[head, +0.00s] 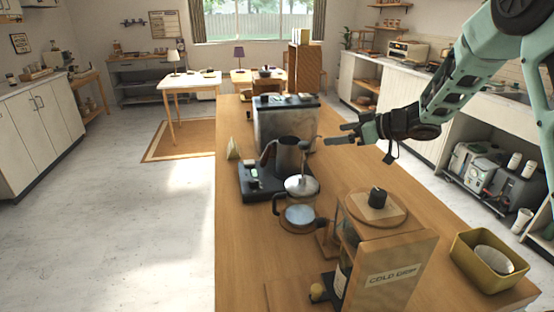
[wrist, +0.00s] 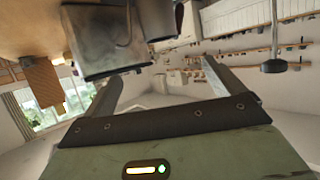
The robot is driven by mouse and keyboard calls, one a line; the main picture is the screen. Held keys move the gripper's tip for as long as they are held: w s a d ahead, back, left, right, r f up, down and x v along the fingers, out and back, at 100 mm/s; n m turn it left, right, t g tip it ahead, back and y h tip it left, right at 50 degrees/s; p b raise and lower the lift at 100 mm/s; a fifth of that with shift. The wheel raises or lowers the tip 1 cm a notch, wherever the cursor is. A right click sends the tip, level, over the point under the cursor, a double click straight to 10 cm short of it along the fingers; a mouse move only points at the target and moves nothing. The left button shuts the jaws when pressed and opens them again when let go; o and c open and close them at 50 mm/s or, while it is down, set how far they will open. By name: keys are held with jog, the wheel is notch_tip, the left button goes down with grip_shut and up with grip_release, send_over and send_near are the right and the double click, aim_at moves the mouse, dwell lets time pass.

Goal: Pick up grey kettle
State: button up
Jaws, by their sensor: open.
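A metal machine (head: 285,120) stands just behind the kettle. In front are a knobbed press (head: 301,187), a glass server (head: 299,217) and a wooden cold drip stand (head: 392,272). A yellow bin (head: 468,264) is at the front right. The counter's right middle is clear.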

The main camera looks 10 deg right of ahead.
aim_at(292, 140)
jog(key=p+x, duration=0.2)
jog(key=x, duration=1.5)
jog(key=shift+a+r+p, duration=0.1)
jog(key=shift+r+p, duration=0.05)
jog(key=shift+p, duration=0.15)
jog(key=shift+r, duration=0.1)
jog(key=c, duration=1.8)
